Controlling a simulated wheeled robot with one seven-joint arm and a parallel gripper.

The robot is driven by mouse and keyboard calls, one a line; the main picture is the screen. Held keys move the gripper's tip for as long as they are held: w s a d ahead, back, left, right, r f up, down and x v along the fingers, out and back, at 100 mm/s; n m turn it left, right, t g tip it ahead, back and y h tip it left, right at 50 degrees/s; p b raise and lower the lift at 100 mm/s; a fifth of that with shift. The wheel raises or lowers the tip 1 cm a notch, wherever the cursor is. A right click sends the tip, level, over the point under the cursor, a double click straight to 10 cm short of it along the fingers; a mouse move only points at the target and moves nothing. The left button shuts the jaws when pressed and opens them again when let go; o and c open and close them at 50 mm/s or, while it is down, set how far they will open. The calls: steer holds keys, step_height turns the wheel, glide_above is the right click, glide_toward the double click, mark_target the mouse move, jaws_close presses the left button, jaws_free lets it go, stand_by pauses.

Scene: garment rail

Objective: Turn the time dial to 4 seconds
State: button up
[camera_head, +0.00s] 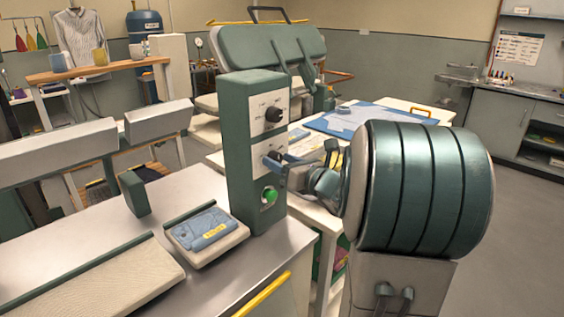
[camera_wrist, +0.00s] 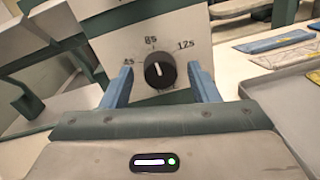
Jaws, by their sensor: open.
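The time dial (camera_wrist: 160,70) is a round black knob on a pale panel in the wrist view. Labels 4s, 8s and 12s run around its upper side from left to right. Its white pointer line looks roughly upright, towards 8s. My gripper (camera_wrist: 159,74) is open, its two blue fingers to the left and right of the dial with a visible gap on each side. I cannot tell how deep the fingertips reach. In the head view my gripper (camera_head: 279,160) is at the lower knob of the green control column (camera_head: 242,145), largely covering that knob.
Another black knob (camera_head: 273,114) is above the gripper and a green button (camera_head: 270,195) below it on the same column. A table with blue sheets (camera_head: 352,118) stands behind my arm.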

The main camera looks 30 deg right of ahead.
steer(key=c, duration=1)
steer(key=shift+f+b, duration=0.1)
steer(key=shift+b, duration=0.25)
steer(key=n+b, duration=1.2)
steer(key=b, duration=0.7)
steer(key=shift+f+y, duration=0.15)
steer(key=shift+y, duration=0.25)
steer(key=shift+n, duration=0.3)
